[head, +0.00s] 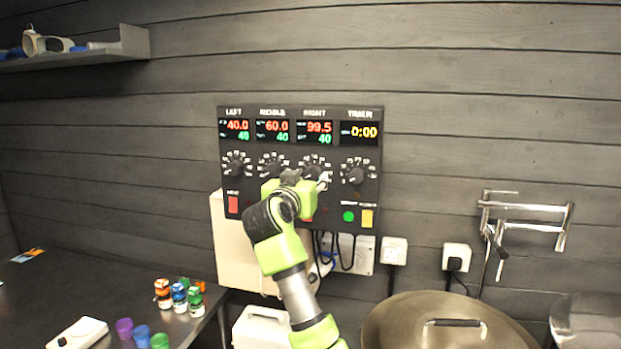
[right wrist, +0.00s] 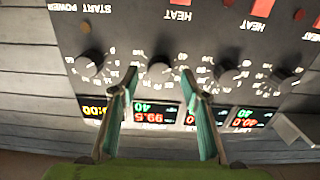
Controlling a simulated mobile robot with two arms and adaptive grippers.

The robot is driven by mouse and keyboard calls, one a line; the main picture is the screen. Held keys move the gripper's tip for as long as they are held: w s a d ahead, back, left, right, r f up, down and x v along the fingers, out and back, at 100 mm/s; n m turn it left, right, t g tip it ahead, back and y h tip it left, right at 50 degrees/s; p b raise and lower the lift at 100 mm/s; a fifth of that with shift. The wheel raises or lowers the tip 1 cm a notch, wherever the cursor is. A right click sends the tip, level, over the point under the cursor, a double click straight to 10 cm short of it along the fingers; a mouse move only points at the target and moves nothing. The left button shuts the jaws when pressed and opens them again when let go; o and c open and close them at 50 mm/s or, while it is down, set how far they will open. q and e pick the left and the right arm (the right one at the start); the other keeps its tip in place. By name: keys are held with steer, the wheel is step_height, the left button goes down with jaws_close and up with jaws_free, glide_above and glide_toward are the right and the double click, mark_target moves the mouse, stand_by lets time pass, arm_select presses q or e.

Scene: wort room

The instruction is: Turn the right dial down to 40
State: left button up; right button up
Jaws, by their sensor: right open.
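The dark control panel (head: 330,140) on the wall has dials labelled left, middle, right and timer. The right display (head: 315,131) reads 99.5 in red above 40 in green. The right dial (head: 314,167) below it is partly hidden by my right gripper (head: 308,181). The right wrist view shows the panel upside down. There the right dial (right wrist: 160,72) is a round knob between the tips of my open right gripper (right wrist: 158,82), with a gap on both sides. Whether the fingers reach around the knob in depth is unclear. My left gripper is not in view.
The timer dial (right wrist: 89,65) and middle dial (right wrist: 228,75) flank the right dial closely. A large metal lid (head: 400,320) lies below right. Small coloured bottles (head: 179,297) stand on the dark counter (head: 40,300) at left. A metal folding arm (head: 525,222) is on the wall.

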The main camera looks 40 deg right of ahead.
steer(key=v, duration=1)
steer(key=shift+w, duration=0.1)
